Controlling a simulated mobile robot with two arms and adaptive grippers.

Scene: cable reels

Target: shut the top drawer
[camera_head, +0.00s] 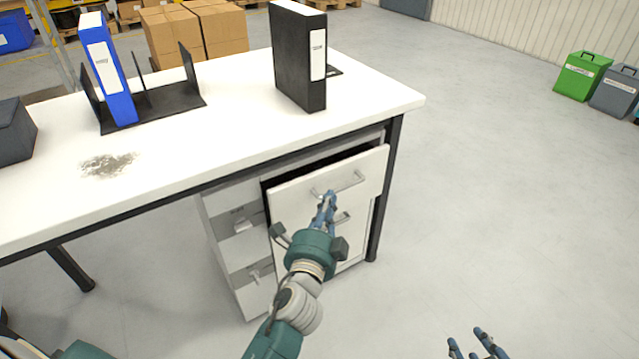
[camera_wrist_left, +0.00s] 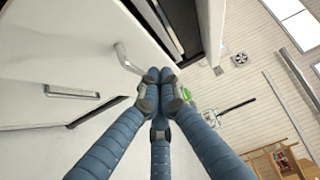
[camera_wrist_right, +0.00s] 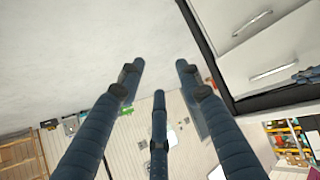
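The top drawer (camera_head: 335,178) of the white cabinet under the table is pulled partly out, with a dark gap behind its front. Its metal handle (camera_head: 347,184) is on the front and also shows in the left wrist view (camera_wrist_left: 127,60). My left gripper (camera_head: 325,198) is in front of the drawer front, with its fingertips at the handle. In the left wrist view its fingers (camera_wrist_left: 160,76) are together, with the handle beside them; I cannot tell whether they touch it. My right gripper (camera_head: 478,343) is open and empty, low at the right, away from the cabinet.
The white table (camera_head: 210,140) stands over the cabinet. It carries a black binder (camera_head: 300,55), a blue binder (camera_head: 106,70) in a black rack, a dark box (camera_head: 15,132) and a grey smudge. Cardboard boxes are behind. The floor right of the table is clear; bins stand far right.

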